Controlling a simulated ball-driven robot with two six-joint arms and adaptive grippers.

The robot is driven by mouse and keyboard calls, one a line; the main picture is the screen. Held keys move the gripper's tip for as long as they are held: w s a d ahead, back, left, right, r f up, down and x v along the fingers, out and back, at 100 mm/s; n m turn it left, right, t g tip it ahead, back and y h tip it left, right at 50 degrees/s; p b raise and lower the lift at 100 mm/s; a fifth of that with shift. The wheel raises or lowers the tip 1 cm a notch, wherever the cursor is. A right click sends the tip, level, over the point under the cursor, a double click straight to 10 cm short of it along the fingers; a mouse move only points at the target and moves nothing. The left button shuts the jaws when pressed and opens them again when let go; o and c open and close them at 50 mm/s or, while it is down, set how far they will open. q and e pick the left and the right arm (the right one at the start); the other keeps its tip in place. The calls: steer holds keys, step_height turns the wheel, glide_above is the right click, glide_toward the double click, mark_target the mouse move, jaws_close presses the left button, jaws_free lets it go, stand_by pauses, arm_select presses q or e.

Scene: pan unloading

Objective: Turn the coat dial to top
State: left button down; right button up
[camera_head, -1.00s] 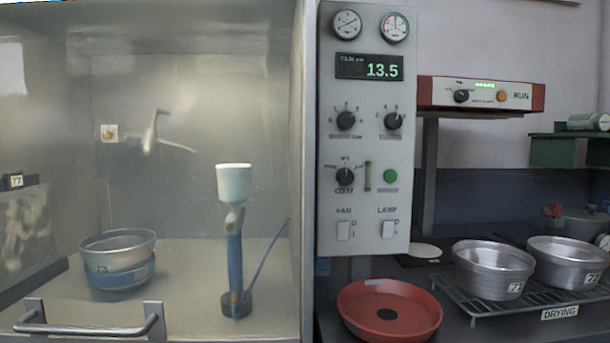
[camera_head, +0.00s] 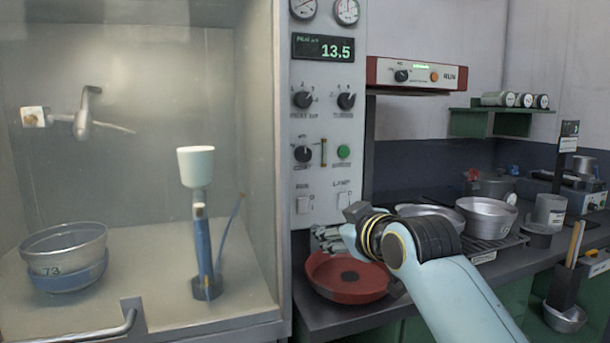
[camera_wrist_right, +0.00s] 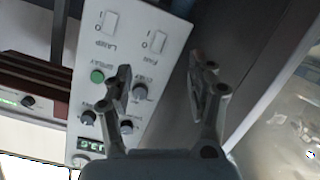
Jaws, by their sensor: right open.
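The coat dial (camera_head: 302,154) is a black knob at the lower left of the grey control panel (camera_head: 327,120). Its pointer position is too small to read surely. In the right wrist view the coat dial (camera_wrist_right: 140,91) shows just beside one finger, partly crowded by it. My right gripper (camera_head: 326,238) is below the panel's lower right, in front of the red pan, and apart from the dial. In the right wrist view its two fingers (camera_wrist_right: 166,75) are spread with nothing between them. My left gripper is not in view.
Two more knobs sit above the coat dial, with a green button (camera_head: 343,152) to its right and switches (camera_head: 304,204) below. A glass-walled booth (camera_head: 130,130) stands left. A red pan (camera_head: 340,278) and metal pans (camera_head: 487,214) on a rack occupy the counter.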

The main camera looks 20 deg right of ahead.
mark_target(304, 154)
steer(key=w+a+r+n+t, duration=0.1)
steer(key=w+r+t, duration=0.3)
steer(key=r, duration=0.7)
steer(key=shift+g, duration=0.5)
steer(key=w, duration=1.1)
steer(key=shift+w+a+f, duration=0.2)
steer(key=shift+w, duration=0.05)
steer(key=shift+c, duration=0.3)
steer(key=c, duration=1.1)
